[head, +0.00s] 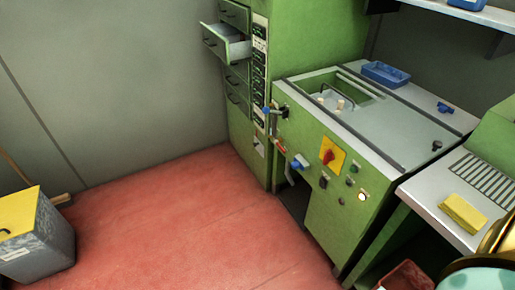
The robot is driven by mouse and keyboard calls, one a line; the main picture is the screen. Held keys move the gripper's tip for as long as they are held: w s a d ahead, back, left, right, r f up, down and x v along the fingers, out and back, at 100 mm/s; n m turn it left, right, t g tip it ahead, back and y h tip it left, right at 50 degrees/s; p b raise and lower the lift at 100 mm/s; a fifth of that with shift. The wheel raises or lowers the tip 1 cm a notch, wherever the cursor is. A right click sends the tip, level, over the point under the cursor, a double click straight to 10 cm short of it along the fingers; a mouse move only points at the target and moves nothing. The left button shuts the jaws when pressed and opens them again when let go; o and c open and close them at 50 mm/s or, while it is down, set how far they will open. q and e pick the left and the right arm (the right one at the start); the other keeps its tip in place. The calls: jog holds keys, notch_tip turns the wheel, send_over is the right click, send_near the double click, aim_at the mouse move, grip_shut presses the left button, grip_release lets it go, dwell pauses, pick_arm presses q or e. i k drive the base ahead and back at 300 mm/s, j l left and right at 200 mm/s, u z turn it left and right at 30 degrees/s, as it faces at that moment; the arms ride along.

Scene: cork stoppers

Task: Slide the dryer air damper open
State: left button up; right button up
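The tall green cabinet (295,35), which looks like the dryer, stands at the back centre. Its drawers are on the left face, and one upper drawer (228,46) is pulled out. A narrow control strip (259,58) with several black fittings runs down its front edge. A blue-tipped lever (267,110) sticks out low on that strip, and a pale plate (259,146) is below it. I cannot tell which fitting is the air damper or how far it is open. Neither of my grippers is in view.
A green machine (325,205) with a red knob (328,156) and a metal top adjoins the cabinet. A blue tray (385,74) sits on it. A side table (440,200) holds a yellow sponge (463,213). A grey bin (42,250) stands left. The red floor (170,230) between is clear.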

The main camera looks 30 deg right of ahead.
aim_at(258, 144)
jog(key=z, duration=0.65)
jog(key=i+j+z, duration=0.15)
jog(key=i+z, duration=0.3)
jog(key=i+j+z, duration=0.25)
jog(key=i+z, duration=0.25)
jog(key=i+j+z, duration=0.15)
jog(key=i+j, duration=0.75)
jog(key=j, duration=0.15)
